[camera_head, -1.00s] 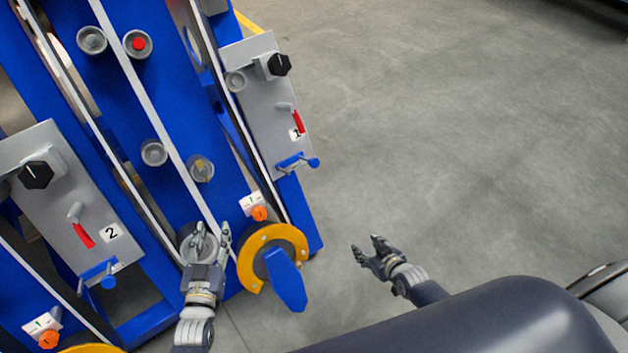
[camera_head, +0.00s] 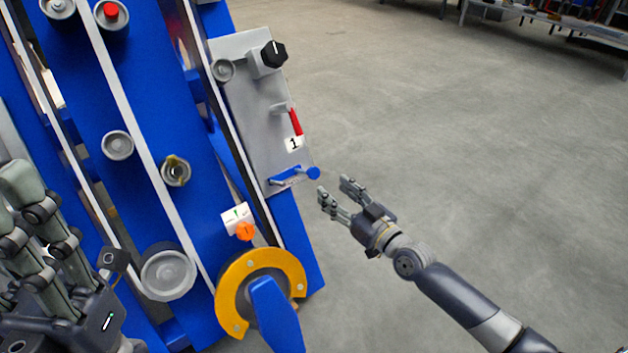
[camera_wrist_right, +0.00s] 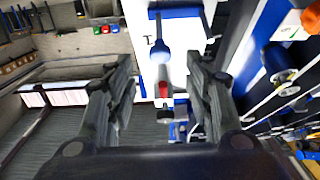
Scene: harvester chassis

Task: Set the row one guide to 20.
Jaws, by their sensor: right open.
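The row one panel (camera_head: 262,125) is a grey plate marked 1 on the blue chassis. It carries a black knob (camera_head: 273,54) at its top, a red-gripped lever (camera_head: 295,122) and, at its bottom, a blue handle with a round end (camera_head: 313,173). I cannot tell which one is the guide. My right gripper (camera_head: 335,186) is open and empty, just right of the blue handle and apart from it. In the right wrist view the blue round end (camera_wrist_right: 161,52) shows between the open fingers. My left gripper (camera_head: 40,215) is large at the left edge; its opening is unclear.
Below the panel are a white scale card with an orange knob (camera_head: 244,231) and a yellow ring (camera_head: 232,282) with a blue lever (camera_head: 275,315). Several grey rollers (camera_head: 168,273) sit on the chassis. The floor (camera_head: 430,130) to the right is clear. Shelving (camera_head: 560,25) stands far back.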

